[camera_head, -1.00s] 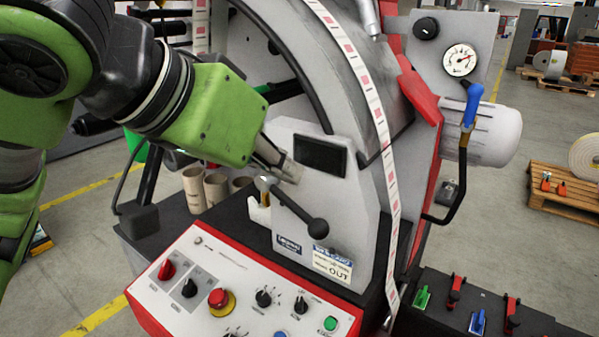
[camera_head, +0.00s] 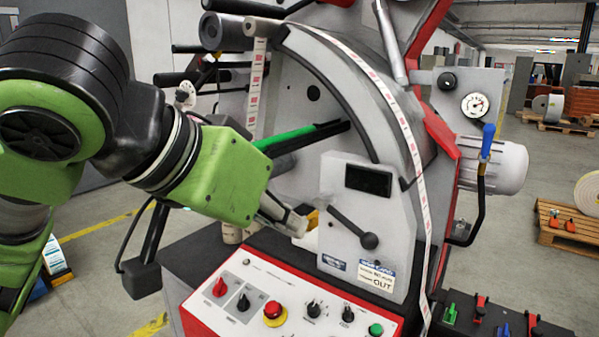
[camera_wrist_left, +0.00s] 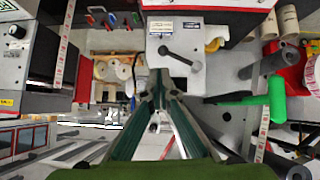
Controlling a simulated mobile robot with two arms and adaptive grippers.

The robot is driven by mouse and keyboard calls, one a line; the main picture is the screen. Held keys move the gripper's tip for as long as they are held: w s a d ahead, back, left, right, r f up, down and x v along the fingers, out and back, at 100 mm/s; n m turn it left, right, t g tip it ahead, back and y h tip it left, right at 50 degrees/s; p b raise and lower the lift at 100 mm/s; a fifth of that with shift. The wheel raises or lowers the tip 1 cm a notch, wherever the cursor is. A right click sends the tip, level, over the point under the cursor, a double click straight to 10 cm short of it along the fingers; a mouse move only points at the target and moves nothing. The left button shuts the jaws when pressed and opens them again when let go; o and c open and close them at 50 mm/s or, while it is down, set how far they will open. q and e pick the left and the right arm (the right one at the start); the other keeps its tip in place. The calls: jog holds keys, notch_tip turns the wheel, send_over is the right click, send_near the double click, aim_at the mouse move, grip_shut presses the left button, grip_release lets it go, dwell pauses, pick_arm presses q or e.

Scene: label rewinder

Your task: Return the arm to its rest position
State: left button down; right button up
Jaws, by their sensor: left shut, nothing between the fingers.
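My left arm comes in from the left in the head view, with its green wrist in front of the label rewinder. My left gripper (camera_head: 299,226) is shut and empty, beside the lever with the black knob (camera_head: 369,240) and near the grey housing (camera_head: 380,215). In the left wrist view the two fingers of my left gripper (camera_wrist_left: 158,98) come together, and the black-knobbed lever (camera_wrist_left: 181,58) shows beyond them. I cannot tell whether the fingertips touch the housing. My right gripper is not in view.
The control panel (camera_head: 260,309) with knobs and a red stop button (camera_head: 274,313) lies below the gripper. A green roller (camera_head: 283,139) is behind the wrist. A gauge (camera_head: 475,105) and a blue-handled valve (camera_head: 487,140) are at the right. A pallet (camera_head: 570,222) stands on the floor beyond.

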pick_arm(q)
jog(key=w+d+f+h, duration=0.1)
jog(key=w+f, duration=0.2)
jog(key=f, duration=0.4)
jog(key=w+d+f, duration=0.1)
jog(key=w+f, duration=0.1)
jog(key=f, duration=0.6)
jog(key=s+a+f+n+y, duration=0.1)
jog(key=a+f+n, duration=0.3)
jog(key=f, duration=1.3)
jog(key=s+a+f+g+y, duration=0.4)
jog(key=s+a+f+y, duration=0.2)
jog(key=s+a+f, duration=1.25)
jog(key=s+d+f+g, duration=0.1)
jog(key=s+f, duration=0.1)
jog(key=f, duration=1.2)
jog(key=s+d+f, duration=0.1)
jog(key=f, duration=1.3)
jog(key=s+a+f+g, duration=0.1)
jog(key=s+a+f, duration=0.2)
jog(key=s+f, duration=1.3)
jog(key=shift+s+f, duration=0.15)
jog(key=shift+s, duration=0.65)
